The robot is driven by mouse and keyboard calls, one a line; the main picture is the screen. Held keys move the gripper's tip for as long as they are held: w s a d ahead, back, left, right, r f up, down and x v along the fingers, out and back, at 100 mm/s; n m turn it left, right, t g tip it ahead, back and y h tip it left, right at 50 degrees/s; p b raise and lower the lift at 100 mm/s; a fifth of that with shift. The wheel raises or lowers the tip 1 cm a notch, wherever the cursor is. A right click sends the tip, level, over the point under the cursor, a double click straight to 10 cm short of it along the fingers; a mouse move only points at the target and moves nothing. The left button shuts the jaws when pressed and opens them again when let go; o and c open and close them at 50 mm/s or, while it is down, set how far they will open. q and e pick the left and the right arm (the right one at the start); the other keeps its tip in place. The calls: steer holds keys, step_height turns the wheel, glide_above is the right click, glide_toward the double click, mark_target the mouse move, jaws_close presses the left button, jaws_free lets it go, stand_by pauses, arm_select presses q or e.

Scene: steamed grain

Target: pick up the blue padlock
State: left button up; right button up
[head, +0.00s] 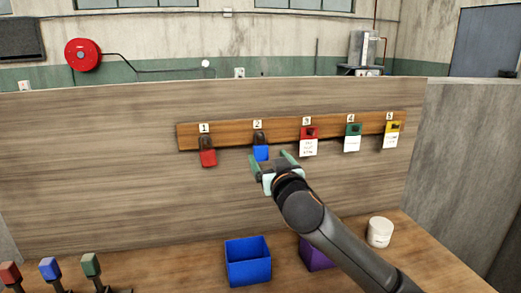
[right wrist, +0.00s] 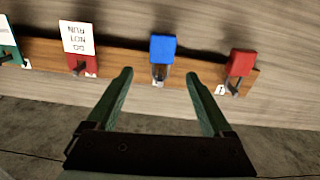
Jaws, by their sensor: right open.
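The blue padlock (head: 261,153) hangs under label 2 on the wooden rail (head: 280,132). My right gripper (head: 270,159) is open and empty, in front of and slightly below the padlock in the head view. In the right wrist view, which is turned over, the blue padlock (right wrist: 162,48) lies beyond the fingertips of the right gripper (right wrist: 158,75). It lines up between the two fingers, and its shackle is on the side nearer them. I see no contact. My left gripper is not in view.
A red padlock (head: 208,158) hangs under label 1. Tagged red (head: 309,133), green (head: 353,130) and yellow (head: 393,127) padlocks hang to the right. Below are a blue bin (head: 248,262), a partly hidden purple bin (head: 315,255) and a white tub (head: 380,232).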

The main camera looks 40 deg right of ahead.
mark_target(261, 148)
steer(key=p+x, duration=0.1)
steer(key=x, duration=0.4)
steer(key=shift+a+r, duration=0.1)
steer(key=shift+w+d+p, duration=0.25)
steer(key=shift+w+p, duration=0.05)
steer(key=shift+w, duration=0.25)
jaws_close()
